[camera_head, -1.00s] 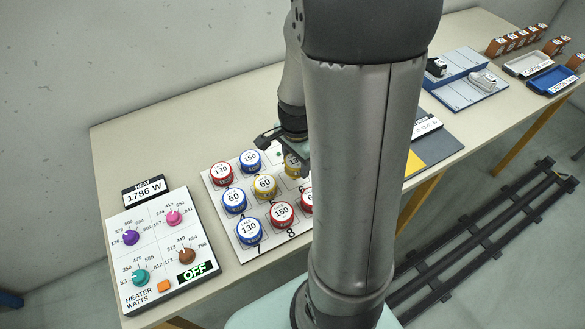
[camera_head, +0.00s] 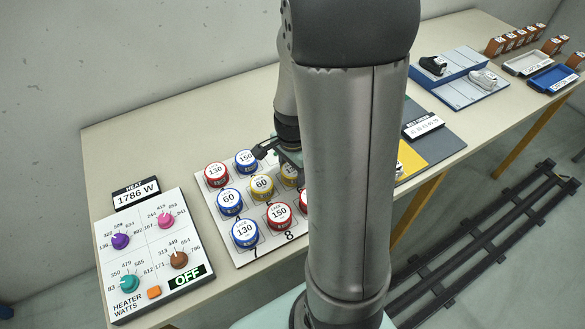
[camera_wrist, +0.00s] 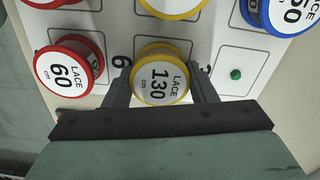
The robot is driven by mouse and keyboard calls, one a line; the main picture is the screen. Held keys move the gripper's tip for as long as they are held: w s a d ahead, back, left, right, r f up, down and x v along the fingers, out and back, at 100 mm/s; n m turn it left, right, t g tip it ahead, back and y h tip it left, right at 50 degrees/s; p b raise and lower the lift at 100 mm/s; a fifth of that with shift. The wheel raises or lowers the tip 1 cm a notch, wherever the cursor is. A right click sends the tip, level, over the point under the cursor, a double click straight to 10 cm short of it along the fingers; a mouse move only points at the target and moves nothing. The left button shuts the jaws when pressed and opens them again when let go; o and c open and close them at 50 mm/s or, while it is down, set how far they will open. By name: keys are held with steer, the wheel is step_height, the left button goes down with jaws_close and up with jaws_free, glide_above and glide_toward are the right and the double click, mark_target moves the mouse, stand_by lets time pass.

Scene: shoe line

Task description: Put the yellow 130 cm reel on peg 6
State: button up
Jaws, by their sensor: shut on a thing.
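The yellow 130 cm reel (camera_wrist: 160,78) is between my gripper's fingers (camera_wrist: 161,88) in the wrist view, label facing the camera. The printed 6 (camera_wrist: 122,62) lies just left of it, so it is at the peg 6 cell; the peg itself is hidden beneath it. I cannot tell whether it is fully seated. In the head view part of the yellow reel (camera_head: 289,173) shows beside my arm, and my gripper (camera_head: 283,158) is mostly hidden there.
An empty green peg (camera_wrist: 236,74) is right of the reel. A red 60 reel (camera_wrist: 70,65) sits close on the left. Several other reels stand on the white board (camera_head: 214,205). The heater panel (camera_head: 146,233) is at the left of the table.

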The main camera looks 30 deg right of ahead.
steer(key=o, duration=1)
steer(key=shift+c, duration=0.2)
steer(key=shift+r, duration=0.1)
step_height(320, 180, up, 12)
steer(key=p, duration=0.1)
steer(key=s+a+n, duration=1.2)
steer(key=n, duration=0.4)
